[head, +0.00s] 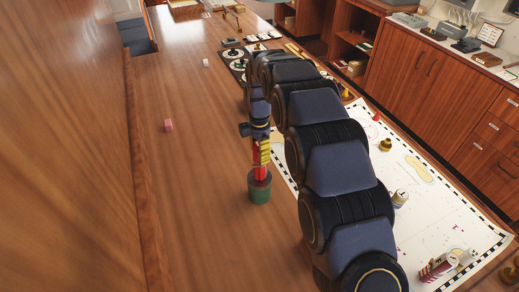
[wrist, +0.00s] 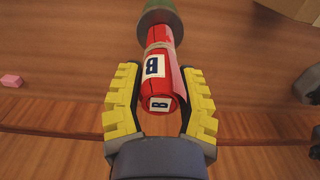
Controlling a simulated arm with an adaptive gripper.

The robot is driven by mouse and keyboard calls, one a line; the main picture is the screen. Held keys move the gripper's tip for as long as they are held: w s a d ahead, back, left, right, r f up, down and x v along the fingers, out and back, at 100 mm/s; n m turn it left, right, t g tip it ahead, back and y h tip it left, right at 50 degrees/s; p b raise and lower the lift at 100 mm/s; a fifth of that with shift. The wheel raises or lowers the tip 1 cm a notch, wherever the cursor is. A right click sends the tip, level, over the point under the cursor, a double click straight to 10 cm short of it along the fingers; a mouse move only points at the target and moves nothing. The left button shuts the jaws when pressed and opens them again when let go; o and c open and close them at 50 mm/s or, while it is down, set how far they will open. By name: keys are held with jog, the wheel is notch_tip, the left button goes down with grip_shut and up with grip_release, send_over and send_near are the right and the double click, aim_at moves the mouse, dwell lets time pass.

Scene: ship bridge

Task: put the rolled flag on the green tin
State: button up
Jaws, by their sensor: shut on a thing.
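The rolled flag (wrist: 158,75) is a red roll with a light band and white labels marked "B". It is between the yellow fingers of my gripper (wrist: 160,103), which is shut on it. In the head view my gripper (head: 262,153) points down, and the red flag (head: 260,174) shows upright below it. The green tin (head: 260,190) stands on the wooden counter directly under the flag. The flag's lower end meets the tin's top in the picture; I cannot tell whether it rests there. The tin also shows at the top of the wrist view (wrist: 160,12).
A pink block (head: 168,125) lies on the counter to the left. A chart (head: 430,205) with brass weights and small pieces lies to the right, partly behind my arm. A dark board with round pieces (head: 236,65) is farther back.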

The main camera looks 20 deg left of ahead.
jog(key=shift+f, duration=0.1)
jog(key=o, duration=1)
notch_tip(320, 180, up, 12)
